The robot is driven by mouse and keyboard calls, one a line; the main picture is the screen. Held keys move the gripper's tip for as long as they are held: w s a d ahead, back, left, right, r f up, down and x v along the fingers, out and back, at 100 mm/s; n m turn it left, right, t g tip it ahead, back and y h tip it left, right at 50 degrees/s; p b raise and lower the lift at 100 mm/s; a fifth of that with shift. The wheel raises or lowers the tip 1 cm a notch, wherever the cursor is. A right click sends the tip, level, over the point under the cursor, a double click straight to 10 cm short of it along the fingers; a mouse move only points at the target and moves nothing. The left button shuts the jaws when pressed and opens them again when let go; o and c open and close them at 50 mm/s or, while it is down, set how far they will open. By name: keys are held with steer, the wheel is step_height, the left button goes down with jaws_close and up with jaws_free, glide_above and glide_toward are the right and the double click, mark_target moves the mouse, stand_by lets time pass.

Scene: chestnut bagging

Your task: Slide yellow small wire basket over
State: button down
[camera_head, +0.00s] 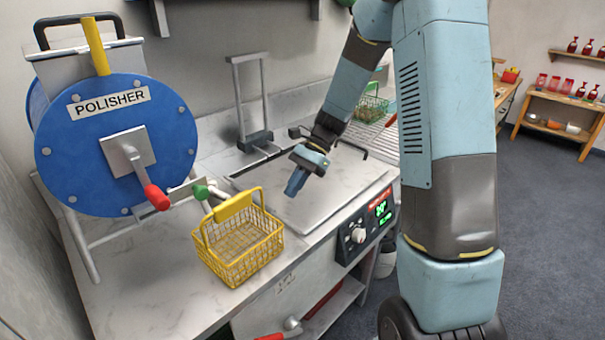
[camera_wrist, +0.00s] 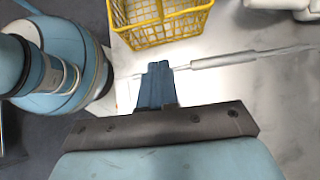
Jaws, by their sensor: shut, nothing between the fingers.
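The yellow small wire basket (camera_head: 240,250) stands upright on the metal counter, in front of the blue polisher, with its handle raised. It looks empty. It also shows at the top of the wrist view (camera_wrist: 160,30), partly cut off by the frame edge. My gripper (camera_head: 293,186) is shut and empty, above the flat metal lid to the right of the basket. In the wrist view, my gripper's fingertips (camera_wrist: 158,66) are together and point toward the basket, with a visible gap between them and its wire side.
The blue polisher drum (camera_head: 115,150) with a red-handled crank (camera_head: 156,196) stands behind and left of the basket. A green-knobbed lever (camera_head: 201,191) is close behind the basket. A control panel (camera_head: 368,222) lines the counter front. A green wire basket (camera_head: 372,106) stands farther back. Bare counter lies left of the yellow basket.

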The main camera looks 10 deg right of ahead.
steer(key=x, duration=0.3)
steer(key=a, duration=0.1)
steer(key=s+a, duration=0.1)
steer(key=shift+s+a+r, duration=0.1)
steer(key=shift+s+a, duration=0.4)
steer(key=shift+a, duration=0.1)
steer(key=s+a, duration=0.2)
steer(key=a, duration=0.2)
steer(key=s+a, duration=0.3)
steer(key=a, duration=0.1)
steer(key=s+a, duration=0.3)
steer(key=a, duration=0.1)
steer(key=shift+s+a, duration=0.1)
steer(key=shift+a, duration=0.2)
